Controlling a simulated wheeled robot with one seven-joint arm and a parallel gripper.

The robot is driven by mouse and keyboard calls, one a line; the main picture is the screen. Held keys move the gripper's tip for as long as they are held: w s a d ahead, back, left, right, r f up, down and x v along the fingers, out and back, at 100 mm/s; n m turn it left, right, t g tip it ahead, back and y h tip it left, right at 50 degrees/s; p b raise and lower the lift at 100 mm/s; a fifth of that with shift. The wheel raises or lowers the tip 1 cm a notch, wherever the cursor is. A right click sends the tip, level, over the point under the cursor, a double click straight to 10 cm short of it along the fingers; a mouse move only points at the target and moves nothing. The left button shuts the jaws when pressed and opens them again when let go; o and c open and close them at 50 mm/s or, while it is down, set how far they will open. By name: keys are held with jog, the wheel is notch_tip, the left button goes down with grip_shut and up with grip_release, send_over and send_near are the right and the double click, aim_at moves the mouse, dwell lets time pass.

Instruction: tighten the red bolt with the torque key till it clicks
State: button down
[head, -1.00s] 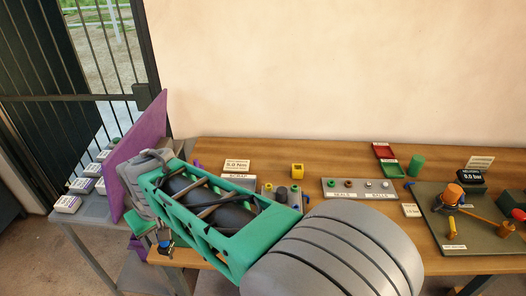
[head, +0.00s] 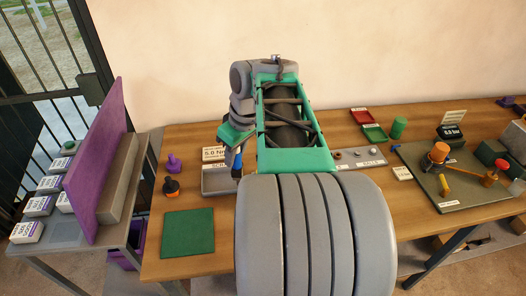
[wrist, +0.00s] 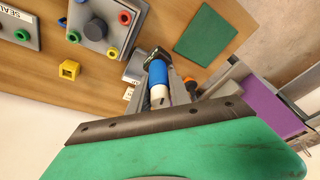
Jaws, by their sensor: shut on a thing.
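My gripper (head: 237,158) hangs over the bench, left of my arm's upper link. It is shut on a blue-handled tool (wrist: 160,74), which looks like the torque key, with a white section and a dark end. In the wrist view the gripper's fingers (wrist: 163,92) lie on both sides of it. The red bolt (wrist: 124,17) looks like a red ring at a corner of a grey plate (wrist: 92,42), among green, yellow and blue ones around a dark round knob. The tool is apart from it. My arm hides this plate in the head view.
A green mat (head: 188,232) lies at the bench's front left, with an orange-and-black item (head: 171,186) behind it. A purple panel (head: 95,165) stands at the left. A board with an orange knob (head: 439,152) is at the right.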

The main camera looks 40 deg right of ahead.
jog(key=s+d+r, duration=0.1)
jog(key=s+d, duration=0.3)
jog(key=d, duration=0.1)
jog(key=shift+s+d+r+n, duration=0.2)
jog(key=shift+s+d+n, duration=0.05)
jog(key=shift+d+n, duration=0.15)
notch_tip(320, 180, down, 6)
jog(key=b, duration=0.5)
jog(key=shift+b, duration=0.3)
jog(key=shift+f+b, duration=1)
jog(key=shift+f, duration=0.1)
dwell(0.5)
jog(key=c, duration=1.1)
grip_release()
jog(key=shift+r, duration=0.1)
jog(key=shift+s, duration=0.1)
jog(key=p+v, duration=0.2)
jog(key=v, duration=0.5)
jog(key=shift+a+r+p, duration=0.1)
jog(key=shift+r+p, duration=0.2)
jog(key=shift+r, duration=0.1)
